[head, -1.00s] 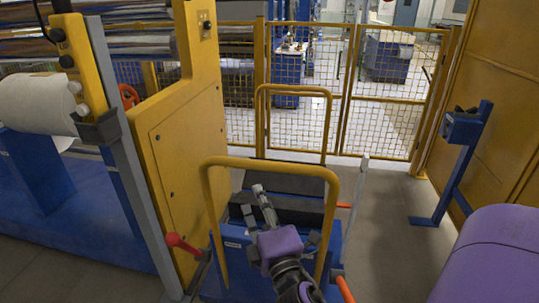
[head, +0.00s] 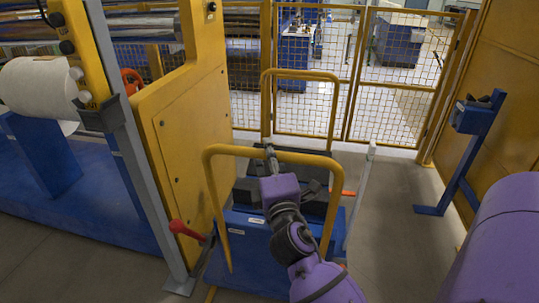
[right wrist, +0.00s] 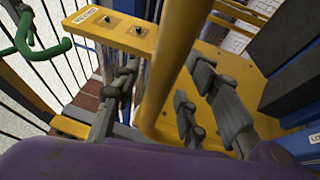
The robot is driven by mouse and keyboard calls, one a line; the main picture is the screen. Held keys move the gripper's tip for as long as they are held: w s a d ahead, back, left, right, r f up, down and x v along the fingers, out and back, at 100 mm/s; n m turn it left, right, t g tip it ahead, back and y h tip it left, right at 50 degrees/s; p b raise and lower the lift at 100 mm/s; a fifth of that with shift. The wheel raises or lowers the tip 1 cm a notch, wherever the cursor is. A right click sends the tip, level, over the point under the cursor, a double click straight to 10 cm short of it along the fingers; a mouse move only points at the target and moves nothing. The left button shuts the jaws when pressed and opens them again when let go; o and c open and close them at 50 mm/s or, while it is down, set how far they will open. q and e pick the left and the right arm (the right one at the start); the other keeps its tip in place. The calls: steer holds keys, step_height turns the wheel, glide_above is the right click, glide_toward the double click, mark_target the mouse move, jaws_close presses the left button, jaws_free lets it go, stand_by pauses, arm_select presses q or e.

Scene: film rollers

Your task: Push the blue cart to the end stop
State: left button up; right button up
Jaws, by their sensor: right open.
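The blue cart (head: 250,240) stands on the floor in the lower middle of the head view, beside the yellow machine panel. Its yellow hoop handle (head: 270,151) rises at the near end. A second yellow hoop (head: 302,74) stands farther off, toward the fence. My right gripper (head: 285,165) is over the cart, beyond the near handle. In the right wrist view it is open, with a yellow post (right wrist: 180,65) between its fingers; I cannot tell whether they touch it. My arm hides part of the cart. I cannot identify an end stop. My left gripper is not in view.
The yellow machine panel (head: 185,150) with a red lever (head: 186,231) flanks the cart's left. A yellow mesh fence (head: 395,85) closes the far side. A blue stand (head: 465,150) is at right, with open floor (head: 395,225) between it and the cart.

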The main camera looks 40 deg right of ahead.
jaws_close()
stand_by(0.3)
steer(key=shift+w+d+r+p, duration=0.3)
steer(key=shift+d+p, duration=0.05)
steer(key=shift+d, duration=0.15)
steer(key=shift+w+d+f, duration=0.15)
steer(key=shift+c, duration=2.3)
jaws_free()
steer(key=o, duration=0.5)
steer(key=shift+w+d+f, duration=0.1)
steer(key=shift+w+f, duration=0.05)
steer(key=shift+c, duration=0.2)
